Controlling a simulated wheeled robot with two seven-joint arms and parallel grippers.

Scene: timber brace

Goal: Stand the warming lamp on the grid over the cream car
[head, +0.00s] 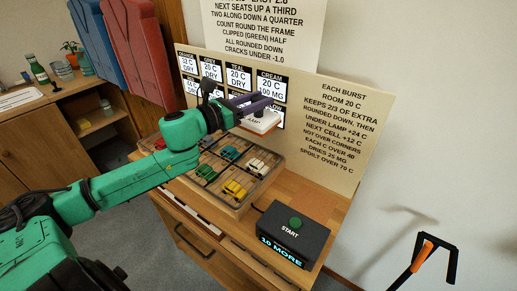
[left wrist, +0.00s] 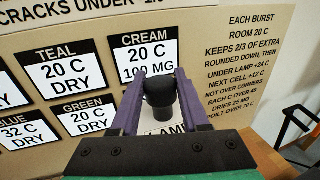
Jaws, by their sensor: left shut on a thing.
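The warming lamp (head: 260,122) is a white block with a dark knob on top, marked LAMP. My left gripper (head: 259,105) has purple fingers shut on its knob and holds it in the air above the back of the car tray. In the left wrist view, the fingers (left wrist: 158,88) pinch the black knob (left wrist: 160,98), with the white lamp top partly hidden below. The cream car (head: 258,166) sits in the right rear part of the gridded tray (head: 240,207), below the lamp and apart from it. My right gripper is not in view.
Teal (head: 230,153), green (head: 205,172) and yellow (head: 235,188) cars sit in other cells. A black START box (head: 291,236) with a green button reads 10 MORE, right of the tray. A sign board (head: 340,125) rises behind. An orange-and-black handle (head: 424,255) stands at lower right.

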